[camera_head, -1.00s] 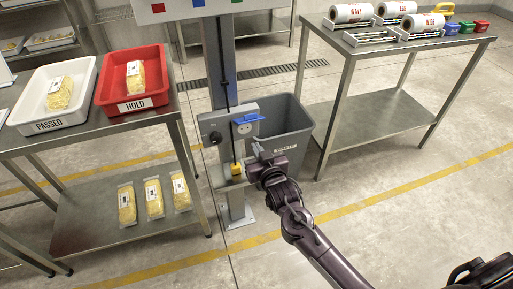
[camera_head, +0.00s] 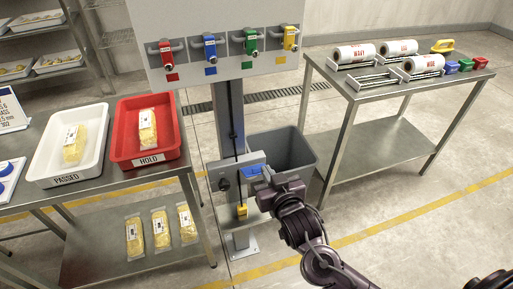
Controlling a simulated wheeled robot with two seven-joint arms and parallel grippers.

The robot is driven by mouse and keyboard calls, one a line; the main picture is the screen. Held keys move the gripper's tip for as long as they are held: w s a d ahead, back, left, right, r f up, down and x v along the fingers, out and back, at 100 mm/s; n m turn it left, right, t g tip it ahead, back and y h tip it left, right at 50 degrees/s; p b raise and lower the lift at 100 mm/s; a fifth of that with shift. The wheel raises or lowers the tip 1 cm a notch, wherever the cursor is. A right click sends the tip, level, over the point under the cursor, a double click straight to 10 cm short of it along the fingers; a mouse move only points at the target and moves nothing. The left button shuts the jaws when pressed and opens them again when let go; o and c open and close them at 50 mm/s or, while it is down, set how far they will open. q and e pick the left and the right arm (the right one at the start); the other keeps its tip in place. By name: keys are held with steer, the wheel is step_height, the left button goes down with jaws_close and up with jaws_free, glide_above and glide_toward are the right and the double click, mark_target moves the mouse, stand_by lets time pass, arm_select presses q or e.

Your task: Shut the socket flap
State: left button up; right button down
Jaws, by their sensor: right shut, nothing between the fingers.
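The grey socket box (camera_head: 228,181) is fixed to the metal post, with a dark round knob on its left part. Its blue flap (camera_head: 250,171) shows on the right part. The socket face under the flap is not visible, and my gripper hides the flap's lower right. I cannot tell whether the flap lies fully flat. My right gripper (camera_head: 262,188) is shut and empty, right in front of the flap, at or very near it. A yellow plug (camera_head: 241,211) hangs on a black cable below the box. My left gripper is not in view.
A panel above carries red, blue, green and yellow lockout-like pieces (camera_head: 209,50). A grey bin (camera_head: 290,152) stands close behind the box. A table with white and red trays (camera_head: 118,158) is at left, a roll table (camera_head: 358,91) at right.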

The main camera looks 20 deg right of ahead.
glide_above(259, 167)
steer(key=shift+w+a+f+p, duration=0.2)
steer(key=shift+w+f+p, duration=0.15)
steer(key=shift+f, duration=0.4)
steer(key=f, duration=0.1)
steer(key=s+f, duration=0.1)
steer(key=shift+s+f, duration=0.1)
steer(key=shift+f, duration=0.3)
steer(key=shift+s+f+p, duration=0.3)
steer(key=shift+f, duration=0.15)
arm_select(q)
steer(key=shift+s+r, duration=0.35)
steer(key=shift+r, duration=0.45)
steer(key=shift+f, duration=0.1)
